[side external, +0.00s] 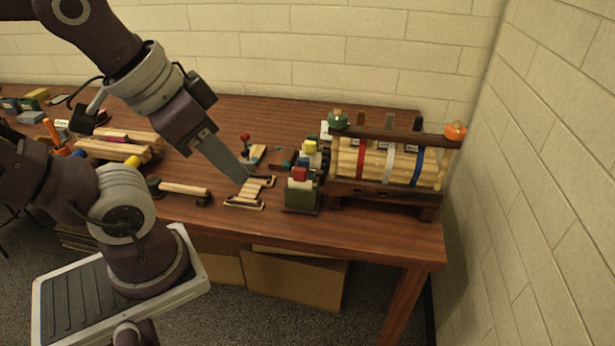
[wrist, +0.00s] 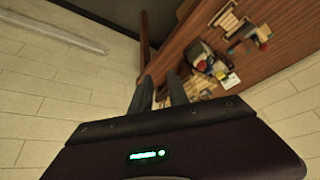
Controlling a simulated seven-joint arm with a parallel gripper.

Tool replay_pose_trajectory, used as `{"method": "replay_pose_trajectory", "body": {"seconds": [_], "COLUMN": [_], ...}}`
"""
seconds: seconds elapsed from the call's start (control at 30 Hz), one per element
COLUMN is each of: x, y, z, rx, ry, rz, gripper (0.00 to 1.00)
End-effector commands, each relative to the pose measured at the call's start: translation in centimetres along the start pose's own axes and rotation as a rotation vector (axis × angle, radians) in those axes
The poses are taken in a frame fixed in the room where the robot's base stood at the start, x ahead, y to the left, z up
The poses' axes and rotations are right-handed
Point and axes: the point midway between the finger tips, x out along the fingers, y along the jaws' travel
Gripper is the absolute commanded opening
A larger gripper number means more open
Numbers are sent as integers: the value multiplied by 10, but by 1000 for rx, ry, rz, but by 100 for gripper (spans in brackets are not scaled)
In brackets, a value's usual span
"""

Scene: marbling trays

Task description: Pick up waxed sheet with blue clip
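No flat sheet with a blue clip can be clearly made out. In the side external view, a blue band (side external: 417,167) wraps pale, rod-like pieces in a dark wooden rack (side external: 382,190) at the right end of the table. A red band (side external: 361,158) and a white band (side external: 389,164) sit to its left. My gripper (side external: 240,178) points down and right above the table, left of the rack and apart from it. In the wrist view, its two grey fingers (wrist: 160,84) stand apart, with no held object visible between them.
A green stand (side external: 301,196) with coloured blocks is just left of the rack. A small slatted wooden piece (side external: 252,191) lies below my gripper. Wooden pieces (side external: 112,150) lie further left. A brick wall (side external: 545,190) closes the right side.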

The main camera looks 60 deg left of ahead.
Motion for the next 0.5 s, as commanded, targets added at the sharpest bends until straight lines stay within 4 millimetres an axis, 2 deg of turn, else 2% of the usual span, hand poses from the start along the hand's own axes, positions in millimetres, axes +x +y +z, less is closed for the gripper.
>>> {"method": "replay_pose_trajectory", "body": {"seconds": [0.17, 0.27, 0.37, 0.47, 0.5], "x": [0, 2, 16, 50, 69], "y": [0, -3, -17, -47, -62], "z": [0, -11, -47, -96, -111], "rx": [1, 30, 146, 323, 393], "ry": [0, -23, -107, -228, -275], "rz": [-1, -11, -34, -28, -12], "gripper": [21, 21, 21, 21, 21]}}
